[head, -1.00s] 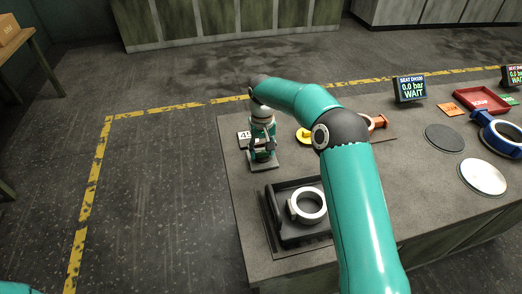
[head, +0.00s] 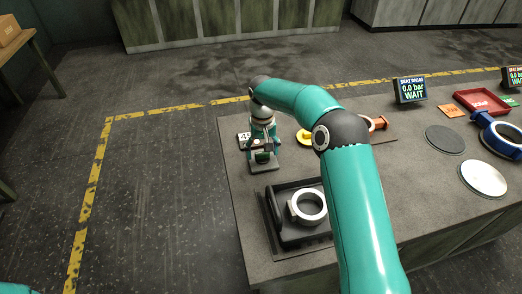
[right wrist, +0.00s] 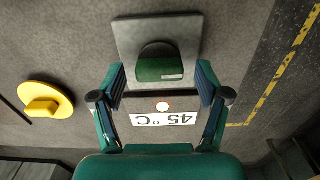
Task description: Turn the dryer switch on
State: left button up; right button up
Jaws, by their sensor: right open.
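The switch (right wrist: 160,68) is a green block with a rounded dark back on a square grey plate (right wrist: 190,27); in the head view the green switch (head: 262,157) is at the table's far left. In the head view my right gripper (head: 262,143) points down at the switch. My left gripper is not in view.
A black tray (head: 275,222) with a pale ring (head: 308,207) stands in front. A yellow round piece (right wrist: 46,101) lies beside the switch. My right arm crosses the table. Farther right are a WAIT display (head: 410,90), a red tray (head: 480,102) and a blue casting (head: 502,138).

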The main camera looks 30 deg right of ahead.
aim_at(262, 152)
notch_tip(262, 152, up, 12)
dwell(0.6)
dwell(0.4)
